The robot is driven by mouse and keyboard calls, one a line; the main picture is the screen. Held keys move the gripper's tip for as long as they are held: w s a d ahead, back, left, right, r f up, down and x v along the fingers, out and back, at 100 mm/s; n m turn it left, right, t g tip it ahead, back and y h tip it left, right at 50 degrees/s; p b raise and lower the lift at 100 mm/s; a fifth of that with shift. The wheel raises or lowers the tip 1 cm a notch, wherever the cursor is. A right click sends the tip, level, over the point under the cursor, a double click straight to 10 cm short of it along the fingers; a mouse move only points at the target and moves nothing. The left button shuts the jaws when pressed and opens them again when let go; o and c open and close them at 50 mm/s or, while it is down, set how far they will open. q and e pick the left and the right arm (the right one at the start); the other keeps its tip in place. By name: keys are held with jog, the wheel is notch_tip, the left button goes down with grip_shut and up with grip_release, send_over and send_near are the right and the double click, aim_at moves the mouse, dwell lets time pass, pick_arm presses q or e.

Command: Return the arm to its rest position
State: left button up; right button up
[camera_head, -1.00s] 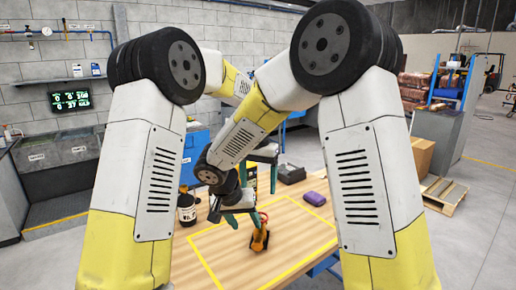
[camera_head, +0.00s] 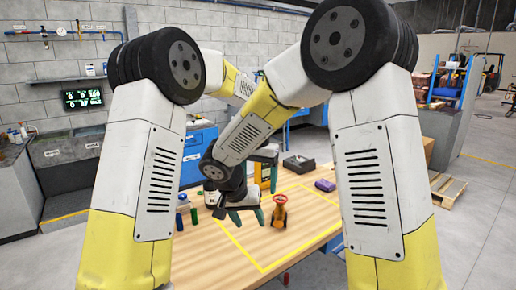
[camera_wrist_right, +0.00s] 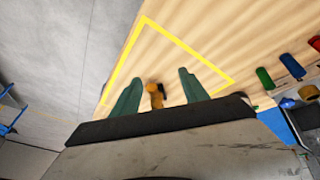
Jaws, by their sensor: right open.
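My right gripper (camera_head: 248,217) is open, with its two green fingers apart and pointing down over the wooden table (camera_head: 215,262). An orange tool with a red ring on top (camera_head: 280,213) stands on the table just right of those fingers. In the right wrist view an orange and black thing (camera_wrist_right: 155,95) shows between the open fingers (camera_wrist_right: 158,92), and they do not grip it. My left gripper (camera_head: 269,166) shows partly behind the right forearm. Its green fingers are half hidden, so its opening is unclear.
A yellow line (camera_head: 238,246) marks an area on the table. A purple object (camera_head: 325,185) and a dark grey box (camera_head: 298,163) lie farther back. Small green and blue cylinders (camera_wrist_right: 292,67) stand beside the area; a red one (camera_wrist_right: 315,43) is close by.

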pick_arm(q)
jog(key=s+a+r+n+t+h, duration=0.1)
jog(key=s+a+r+n+t, duration=0.15)
jog(key=s+a+r, duration=0.9)
jog(key=s+a+f+t, duration=0.1)
jog(key=s+t, duration=0.1)
jog(key=s, duration=0.5)
jog(key=s+a+f+n+t+h, duration=0.1)
jog(key=s+a, duration=0.1)
jog(key=s, duration=0.6)
jog(key=shift+s+f+t, duration=0.2)
jog(key=shift+f+t, duration=0.15)
jog(key=shift+f, duration=0.05)
pick_arm(e)
jog(key=s+d+r+n+t+y, duration=0.2)
jog(key=s+d+r+y, duration=0.2)
jog(key=s+d+r, duration=1.1)
jog(key=s+d, duration=0.2)
jog(key=shift+s+r+y, duration=0.4)
